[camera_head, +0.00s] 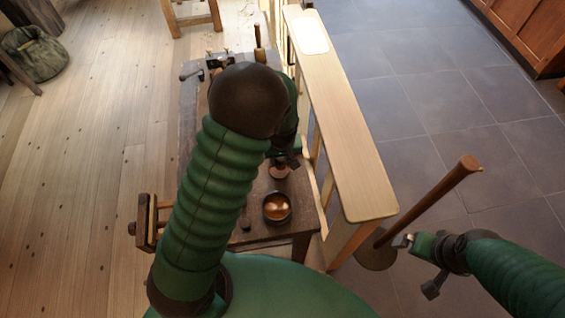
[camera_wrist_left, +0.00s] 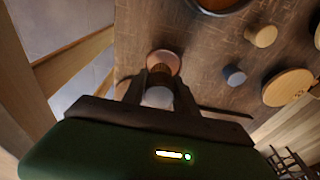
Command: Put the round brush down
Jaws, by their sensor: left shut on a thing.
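My left gripper (camera_head: 284,160) is low over the workbench (camera_head: 240,238), partly hidden behind my own arm. In the left wrist view its two fingers (camera_wrist_left: 158,88) are shut on a small piece with a grey rounded end (camera_wrist_left: 158,97) and a copper-coloured round part (camera_wrist_left: 162,62) beyond it. I take this to be the round brush, which shows in the head view as a small reddish-brown round (camera_head: 279,171). I cannot tell whether it touches the bench top. My right gripper (camera_head: 404,241) is at the lower right, away from the bench; its jaws are too small to read.
A copper bowl (camera_head: 277,208) stands near the bench's front edge, with a small dark piece (camera_head: 245,223) to its left. Several turned wooden pieces (camera_wrist_left: 262,36) lie nearby. A pale rail (camera_head: 345,130) runs along the right side. A wooden pole (camera_head: 430,200) rises near my right gripper.

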